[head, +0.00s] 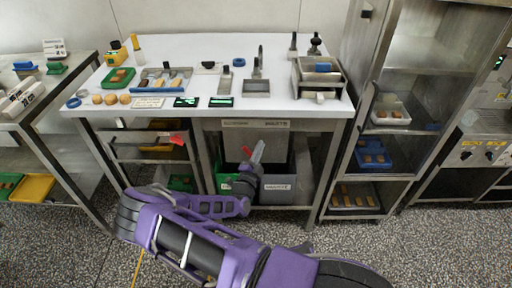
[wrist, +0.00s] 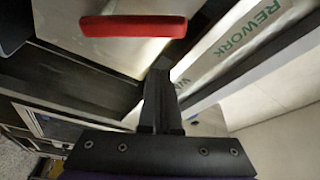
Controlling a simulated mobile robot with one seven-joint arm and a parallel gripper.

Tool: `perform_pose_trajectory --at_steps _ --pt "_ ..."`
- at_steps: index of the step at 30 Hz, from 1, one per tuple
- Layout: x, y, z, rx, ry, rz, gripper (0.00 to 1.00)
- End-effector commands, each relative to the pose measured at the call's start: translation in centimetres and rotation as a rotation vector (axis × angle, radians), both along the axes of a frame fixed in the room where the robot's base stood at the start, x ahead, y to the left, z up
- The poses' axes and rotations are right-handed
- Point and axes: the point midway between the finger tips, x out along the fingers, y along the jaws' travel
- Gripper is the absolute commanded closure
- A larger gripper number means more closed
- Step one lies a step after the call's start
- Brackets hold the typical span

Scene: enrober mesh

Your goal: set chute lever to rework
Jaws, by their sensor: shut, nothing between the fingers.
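The chute lever's red handle (wrist: 133,26) lies across the top of the wrist view, just beyond my gripper's fingertips and mostly left of them. In the head view a small red piece, apparently this handle (head: 247,151), shows under the table. My gripper (wrist: 160,70) is shut and empty, pointing toward the handle; I see a gap between them in the picture but cannot tell if they touch. In the head view my gripper (head: 258,152) is just right of the red piece. A white strip with green REWORK lettering (wrist: 248,28) runs diagonally at the right of the wrist view.
A white-topped table (head: 200,60) with trays and tools stands above my gripper. A metal shelf rack (head: 366,150) stands to the right. Speckled floor is clear in front.

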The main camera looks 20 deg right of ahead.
Motion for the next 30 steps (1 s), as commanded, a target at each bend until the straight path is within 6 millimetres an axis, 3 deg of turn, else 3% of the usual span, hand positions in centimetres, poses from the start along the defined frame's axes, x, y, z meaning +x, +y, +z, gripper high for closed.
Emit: perform_pose_trajectory --at_steps 6,12,18,30 --pt "-4.6 3.2 -1.1 -0.001 0.003 0.004 1.0" --pt "-7.2 4.8 -1.7 0.0 0.001 0.002 1.0" --pt "-8.1 5.4 -1.9 0.001 0.001 0.0 1.0" --pt "-8.2 5.4 -1.9 0.001 0.001 0.0 1.0"
